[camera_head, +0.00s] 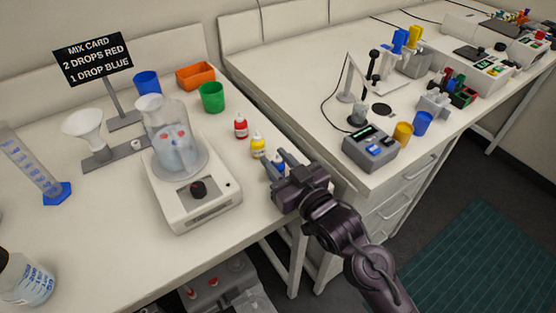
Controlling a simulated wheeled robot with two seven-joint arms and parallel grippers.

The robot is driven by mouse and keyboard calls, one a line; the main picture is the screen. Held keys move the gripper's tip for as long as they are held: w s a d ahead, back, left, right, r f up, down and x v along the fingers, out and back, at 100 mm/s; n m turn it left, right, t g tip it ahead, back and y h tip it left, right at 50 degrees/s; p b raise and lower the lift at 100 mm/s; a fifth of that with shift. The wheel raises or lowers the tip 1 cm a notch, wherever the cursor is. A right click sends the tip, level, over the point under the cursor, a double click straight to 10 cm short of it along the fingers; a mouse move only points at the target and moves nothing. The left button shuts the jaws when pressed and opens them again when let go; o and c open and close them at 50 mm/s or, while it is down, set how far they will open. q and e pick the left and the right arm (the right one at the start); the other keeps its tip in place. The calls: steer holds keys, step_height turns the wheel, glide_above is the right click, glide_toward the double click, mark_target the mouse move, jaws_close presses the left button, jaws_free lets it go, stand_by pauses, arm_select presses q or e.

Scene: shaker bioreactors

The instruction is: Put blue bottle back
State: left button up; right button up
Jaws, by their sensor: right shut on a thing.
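The blue bottle (278,167) is at the right end of the left bench, beside the yellow bottle (257,145) and in front of the red bottle (240,127). My right gripper (281,164) is shut on the blue bottle, and its fingers hide much of it. The bottle looks upright. I cannot tell whether its base touches the bench. My left gripper is not in view.
A green cup (211,97), an orange tray (195,76) and a mix card (93,60) are behind. A second bench (300,69) adjoins on the right.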

steer(key=o, duration=0.9)
steer(key=shift+f, duration=0.15)
steer(key=shift+r, duration=0.25)
steer(key=b+v, duration=0.1)
steer(key=v, duration=1.1)
steer(key=shift+b, duration=0.35)
